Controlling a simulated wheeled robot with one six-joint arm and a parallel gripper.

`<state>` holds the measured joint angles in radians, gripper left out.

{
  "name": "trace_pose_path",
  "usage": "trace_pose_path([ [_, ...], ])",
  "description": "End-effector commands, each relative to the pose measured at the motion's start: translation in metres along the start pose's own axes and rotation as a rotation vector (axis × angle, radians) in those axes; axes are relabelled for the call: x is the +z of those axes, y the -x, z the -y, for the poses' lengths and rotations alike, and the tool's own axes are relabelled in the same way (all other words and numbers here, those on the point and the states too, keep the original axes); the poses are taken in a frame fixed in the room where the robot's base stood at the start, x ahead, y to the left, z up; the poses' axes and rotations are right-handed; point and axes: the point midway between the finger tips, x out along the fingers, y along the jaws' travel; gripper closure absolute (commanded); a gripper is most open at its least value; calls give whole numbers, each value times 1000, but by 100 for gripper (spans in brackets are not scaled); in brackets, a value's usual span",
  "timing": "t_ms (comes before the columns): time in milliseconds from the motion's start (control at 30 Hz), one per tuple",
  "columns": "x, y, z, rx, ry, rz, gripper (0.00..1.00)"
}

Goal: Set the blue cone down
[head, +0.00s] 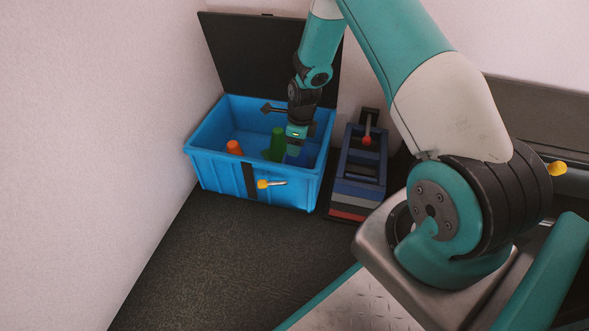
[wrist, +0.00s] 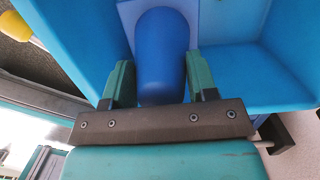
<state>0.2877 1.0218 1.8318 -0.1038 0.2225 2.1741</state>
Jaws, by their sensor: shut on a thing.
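The blue cone (wrist: 160,50) is between the two green fingers of my gripper (wrist: 159,75) in the wrist view, with a finger against each side. A paler blue square base shows around its far end. In the head view my gripper (head: 295,143) points down inside the blue crate (head: 215,172). There the cone is mostly hidden by my gripper and the crate's front wall. I cannot tell whether its base touches the crate floor.
The crate's black lid (head: 260,55) stands open behind it. A dark blue rack (head: 360,165) with a red knob (head: 367,141) stands to the right. The dark floor (head: 230,260) in front is clear.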

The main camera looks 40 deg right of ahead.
Motion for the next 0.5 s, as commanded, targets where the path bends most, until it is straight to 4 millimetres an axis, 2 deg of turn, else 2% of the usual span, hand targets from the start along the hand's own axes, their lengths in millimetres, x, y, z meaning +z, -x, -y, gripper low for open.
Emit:
trace_pose_path([
  [33,-2,-17,0,-1,1,1,88],
  [300,-4,-36,0,-1,1,0,88],
  [500,-8,-69,0,-1,2,0,88],
])
